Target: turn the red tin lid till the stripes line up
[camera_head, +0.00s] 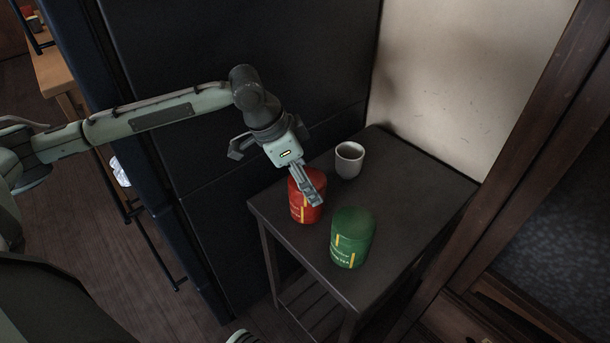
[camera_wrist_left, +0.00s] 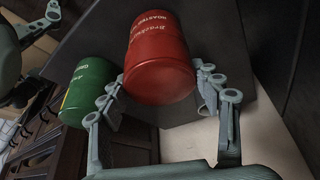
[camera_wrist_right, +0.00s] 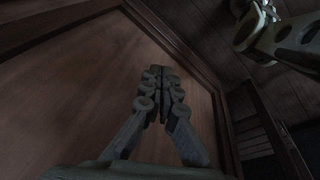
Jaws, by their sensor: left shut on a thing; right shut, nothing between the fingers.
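The red tin (camera_head: 297,209) stands upright on a small dark table (camera_head: 413,172). Yellow stripe marks show on its front, partly behind a finger; I cannot tell whether lid and body stripes line up. In the left wrist view the red tin (camera_wrist_left: 160,62) lies between the fingers. My left gripper (camera_head: 308,186) reaches down from above and is shut on the tin's top end, the lid. My right gripper (camera_wrist_right: 161,78) is shut and empty in its own wrist view, away from the tins, before a brown wooden surface.
A green tin (camera_head: 353,232), with yellow stripe pieces offset from each other, stands close to the right of the red tin. A pale cup (camera_head: 349,161) stands behind them. A dark cabinet (camera_head: 230,180) flanks the table's left; a pale wall (camera_head: 460,80) is behind. The table's right part is clear.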

